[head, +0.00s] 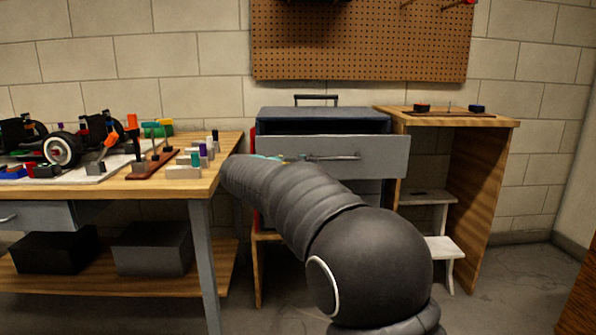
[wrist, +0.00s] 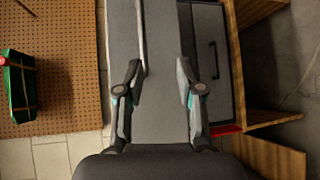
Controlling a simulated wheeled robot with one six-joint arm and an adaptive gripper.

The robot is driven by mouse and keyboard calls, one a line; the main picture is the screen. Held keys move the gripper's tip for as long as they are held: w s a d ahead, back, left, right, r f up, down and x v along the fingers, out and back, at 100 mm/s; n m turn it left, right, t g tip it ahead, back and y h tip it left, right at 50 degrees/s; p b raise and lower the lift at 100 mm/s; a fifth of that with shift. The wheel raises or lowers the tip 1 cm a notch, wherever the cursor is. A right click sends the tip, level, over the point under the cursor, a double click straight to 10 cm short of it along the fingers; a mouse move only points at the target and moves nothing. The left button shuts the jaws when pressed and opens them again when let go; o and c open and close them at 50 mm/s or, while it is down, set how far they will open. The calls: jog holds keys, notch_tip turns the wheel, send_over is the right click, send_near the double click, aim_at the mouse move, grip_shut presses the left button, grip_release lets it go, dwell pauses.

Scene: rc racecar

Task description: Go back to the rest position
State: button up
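My gripper (wrist: 158,82) is open in the wrist view, its two fingers apart with nothing seen held between them. A grey drawer front (wrist: 165,30) lies beyond the fingers, and its long handle (wrist: 141,38) runs close to the left fingertip. I cannot tell whether they touch. In the head view my dark arm reaches from the lower right up to the left end of the drawer front (head: 375,156). The gripper there is mostly hidden behind the arm; only small teal bits show. The drawer front stands forward of the dark tool cabinet (head: 325,113).
A workbench (head: 225,160) at left holds a model car (head: 75,140), screwdrivers and small blocks. A wooden shelf unit (head: 490,180) stands right of the cabinet. A pegboard (head: 360,40) hangs behind. Grey floor (head: 515,275) is open at lower right.

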jog(key=s+f+g+y, duration=0.25)
jog(key=s+f, duration=0.25)
jog(key=f, duration=0.6)
jog(key=s+d+f+m+g+y+p, duration=0.2)
jog(key=s+f+g+y, duration=0.15)
jog(key=s, duration=0.65)
jog(key=s+d+m+g+y+p, duration=0.1)
jog(key=s+d+m+y+p, duration=0.15)
jog(key=s, duration=0.95)
jog(key=s+d+m+y+p, duration=0.15)
jog(key=s+m, duration=0.25)
jog(key=s, duration=0.9)
jog(key=s+d+r+m+t+p, duration=0.1)
jog(key=s+d+r+m+p, duration=0.1)
jog(key=s+d+r, duration=0.1)
jog(key=shift+s+r+y, duration=0.4)
jog(key=shift+s+r, duration=0.45)
